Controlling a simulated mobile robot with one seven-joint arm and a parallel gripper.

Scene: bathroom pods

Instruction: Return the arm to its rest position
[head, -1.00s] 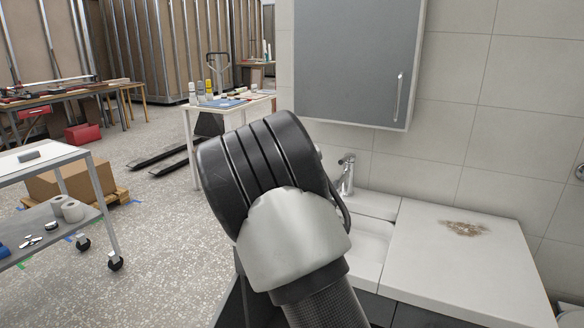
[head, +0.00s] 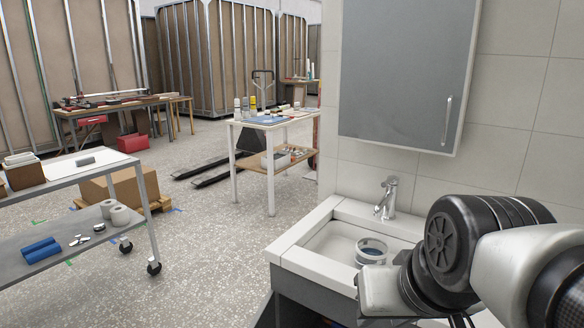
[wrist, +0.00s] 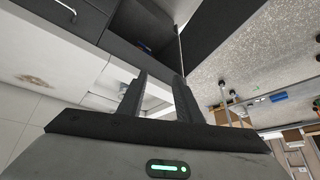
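My arm (head: 470,245) is bent across the lower right of the head view, in front of the washbasin counter. Its black joint and pale links hide part of the basin and the counter to the right. My gripper (wrist: 160,77) shows in the wrist view with two dark fingers apart and nothing held between them. The white basin shows behind the fingers. In the head view the gripper's fingers cannot be made out.
A grey wall cabinet (head: 405,75) hangs above.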

